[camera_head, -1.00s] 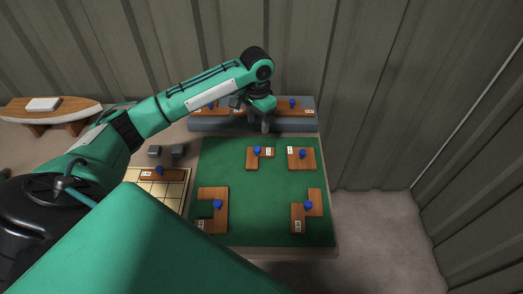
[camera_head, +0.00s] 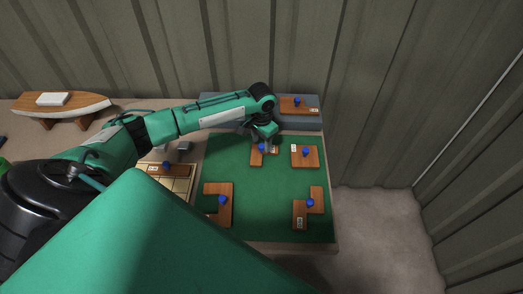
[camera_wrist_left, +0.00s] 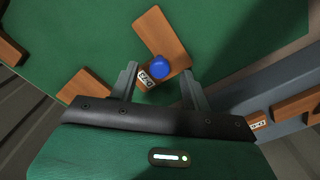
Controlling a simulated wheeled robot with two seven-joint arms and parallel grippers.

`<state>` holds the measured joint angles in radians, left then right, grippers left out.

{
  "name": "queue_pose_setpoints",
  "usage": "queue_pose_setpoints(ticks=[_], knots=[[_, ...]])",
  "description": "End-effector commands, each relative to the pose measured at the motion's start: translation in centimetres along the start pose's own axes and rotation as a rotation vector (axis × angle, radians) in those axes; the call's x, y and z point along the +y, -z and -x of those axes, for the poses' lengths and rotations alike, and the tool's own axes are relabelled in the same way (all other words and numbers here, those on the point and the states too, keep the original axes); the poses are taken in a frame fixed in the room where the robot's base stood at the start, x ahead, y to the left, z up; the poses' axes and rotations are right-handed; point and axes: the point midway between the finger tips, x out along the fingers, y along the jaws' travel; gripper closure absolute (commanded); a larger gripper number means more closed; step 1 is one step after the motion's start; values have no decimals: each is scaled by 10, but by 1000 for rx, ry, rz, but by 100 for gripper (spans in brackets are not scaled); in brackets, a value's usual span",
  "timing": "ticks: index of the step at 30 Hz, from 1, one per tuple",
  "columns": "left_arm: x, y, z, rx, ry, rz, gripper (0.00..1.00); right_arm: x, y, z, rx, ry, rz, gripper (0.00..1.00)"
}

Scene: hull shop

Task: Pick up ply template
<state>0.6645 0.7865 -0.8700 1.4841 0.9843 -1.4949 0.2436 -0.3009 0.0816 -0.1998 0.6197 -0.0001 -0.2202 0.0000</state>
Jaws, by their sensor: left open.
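Several brown wooden ply templates with blue knobs and white labels lie on the green mat (camera_head: 268,215). My left gripper (camera_head: 265,149) is over the L-shaped template (camera_head: 256,158) at the back middle of the mat. In the left wrist view, this template (camera_wrist_left: 160,32) has its blue knob (camera_wrist_left: 157,66) just ahead of the open jaws (camera_wrist_left: 158,84). Its labelled arm reaches between the fingers; I cannot tell whether they touch it. A squarer template (camera_head: 306,160) lies to the right, with L-shaped ones at front left (camera_head: 219,212) and front right (camera_head: 301,215). My right gripper is not in view.
A grey raised shelf (camera_head: 285,121) along the back holds another template (camera_head: 299,108). A light tray (camera_head: 180,187) with a template (camera_head: 167,169) is left of the mat. A boat model (camera_head: 60,107) stands far left. The mat's middle is clear.

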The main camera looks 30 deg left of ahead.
Motion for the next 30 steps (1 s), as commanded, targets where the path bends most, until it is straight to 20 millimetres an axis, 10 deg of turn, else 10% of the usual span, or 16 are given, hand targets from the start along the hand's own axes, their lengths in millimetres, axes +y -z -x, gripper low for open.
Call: queue_pose_setpoints(ticks=[11, 18, 30], knots=[[0, 0, -14, 1, 0, 0, 54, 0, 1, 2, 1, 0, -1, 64], [0, 0, -14, 1, 0, 0, 100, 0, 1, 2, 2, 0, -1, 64], [0, 0, -9, 2, 0, -1, 100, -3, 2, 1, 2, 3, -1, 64]])
